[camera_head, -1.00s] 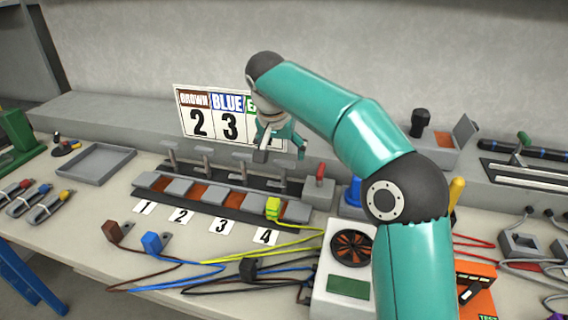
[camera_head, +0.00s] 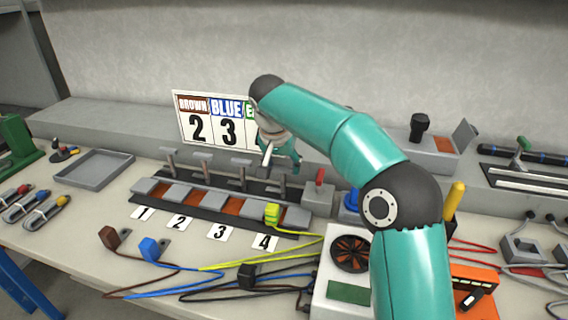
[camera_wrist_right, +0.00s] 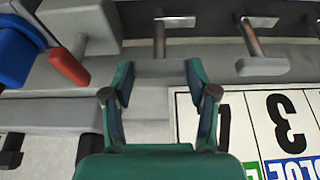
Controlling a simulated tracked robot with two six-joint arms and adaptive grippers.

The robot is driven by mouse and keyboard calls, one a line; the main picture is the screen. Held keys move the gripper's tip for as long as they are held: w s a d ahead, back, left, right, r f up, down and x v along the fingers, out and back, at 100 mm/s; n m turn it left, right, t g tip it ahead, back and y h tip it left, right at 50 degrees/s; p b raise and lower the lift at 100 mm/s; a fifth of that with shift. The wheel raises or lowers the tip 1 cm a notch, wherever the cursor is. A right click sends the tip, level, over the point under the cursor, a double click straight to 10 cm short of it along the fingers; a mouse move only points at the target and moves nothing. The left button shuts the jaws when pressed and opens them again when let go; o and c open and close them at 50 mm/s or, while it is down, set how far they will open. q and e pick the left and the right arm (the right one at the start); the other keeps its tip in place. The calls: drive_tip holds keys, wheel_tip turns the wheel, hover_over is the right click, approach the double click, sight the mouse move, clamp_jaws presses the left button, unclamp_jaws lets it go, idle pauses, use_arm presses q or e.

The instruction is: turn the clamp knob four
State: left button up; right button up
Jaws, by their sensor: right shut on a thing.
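Clamp knob four is the grey T-shaped knob (camera_wrist_right: 160,68) on a metal post, at the end of the row nearest the red-handled switch. My right gripper (camera_wrist_right: 160,88) is shut on its bar, one finger on each side. In the head view my right gripper (camera_head: 282,160) hangs over the clamp row above label 4 (camera_head: 264,243) and hides most of this knob. A yellow-green plug (camera_head: 272,213) sits in the clamp block just behind label 4. My left gripper is not in view.
The other clamp knobs (camera_head: 204,158) stand in a row to the left. A red-handled switch (camera_head: 319,178) stands close on the right. The colour-number sign (camera_head: 205,118) stands behind. Brown (camera_head: 109,238) and blue (camera_head: 149,248) plugs lie in front with loose cables.

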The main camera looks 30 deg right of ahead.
drive_tip(key=shift+d, duration=0.1)
drive_tip(key=shift+r+n, duration=0.1)
drive_tip(key=shift+n, duration=0.3)
drive_tip(key=n+t+y+p, duration=0.1)
drive_tip(key=n, duration=0.1)
drive_tip(key=shift+n, duration=0.3)
drive_tip(key=n+y+p, duration=0.1)
drive_tip(key=n, duration=0.1)
drive_tip(key=n+p, duration=0.2)
drive_tip(key=shift+s+d+r+t+y, duration=0.1)
drive_tip(key=shift+r+t+y, duration=0.05)
drive_tip(key=shift+t+y, duration=0.2)
drive_tip(key=n+y+p, duration=0.1)
drive_tip(key=n+p, duration=0.1)
drive_tip(key=n, duration=0.1)
drive_tip(key=n+y+p, duration=0.1)
drive_tip(key=n+p, duration=0.2)
drive_tip(key=shift+d+n+y+p, duration=0.2)
drive_tip(key=shift+n+y+p, duration=0.1)
drive_tip(key=shift+n, duration=0.1)
drive_tip(key=shift+d+n+g+y+p, duration=0.1)
drive_tip(key=shift+n+g+y+p, duration=0.4)
drive_tip(key=shift+n+p, duration=1)
drive_tip(key=shift+n+b, duration=0.3)
drive_tip(key=shift+n, duration=0.1)
